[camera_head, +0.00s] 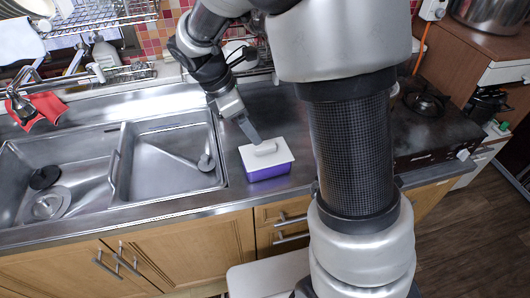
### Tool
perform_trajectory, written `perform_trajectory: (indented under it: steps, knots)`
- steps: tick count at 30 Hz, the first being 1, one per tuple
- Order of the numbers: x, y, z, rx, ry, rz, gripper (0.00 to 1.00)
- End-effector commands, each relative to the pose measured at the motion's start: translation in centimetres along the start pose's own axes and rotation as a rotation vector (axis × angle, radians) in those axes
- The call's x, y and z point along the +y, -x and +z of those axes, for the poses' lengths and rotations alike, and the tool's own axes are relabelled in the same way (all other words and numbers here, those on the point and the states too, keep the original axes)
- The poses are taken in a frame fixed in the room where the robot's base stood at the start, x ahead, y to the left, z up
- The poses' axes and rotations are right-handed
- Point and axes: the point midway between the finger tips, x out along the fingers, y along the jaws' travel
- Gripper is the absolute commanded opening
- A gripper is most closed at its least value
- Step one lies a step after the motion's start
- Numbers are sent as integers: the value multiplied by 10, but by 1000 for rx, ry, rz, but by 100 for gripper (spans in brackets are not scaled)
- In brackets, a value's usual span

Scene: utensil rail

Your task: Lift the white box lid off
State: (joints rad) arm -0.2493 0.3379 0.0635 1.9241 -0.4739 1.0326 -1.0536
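A purple box (270,173) with a white lid (283,154) sits on the steel counter, just right of the sink. The lid lies on top of the box and has a raised white handle (265,148) in its middle. My gripper (256,140) reaches down from the upper left, with its fingertips at or just above the handle. I cannot tell whether the fingers touch the handle or how far apart they are.
The steel sink (166,155) is left of the box. A dark gas stove (432,125) stands to the right, partly behind my arm. The counter's front edge runs close in front of the box. A dish rack (100,14) hangs at the upper left.

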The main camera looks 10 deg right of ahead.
Motion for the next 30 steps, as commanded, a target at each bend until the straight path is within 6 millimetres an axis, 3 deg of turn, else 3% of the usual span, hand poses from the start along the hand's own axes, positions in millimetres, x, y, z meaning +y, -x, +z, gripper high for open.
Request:
perform_trajectory:
  steps: [3,10,18,27,30]
  knots:
    - [0,-18,0,0,0,-2,33]
    - [0,-34,1,0,-2,-2,33]
    - [0,-72,4,1,-1,-2,33]
    - [1,-77,4,1,-2,0,33]
    - [1,-77,4,1,-2,0,19]
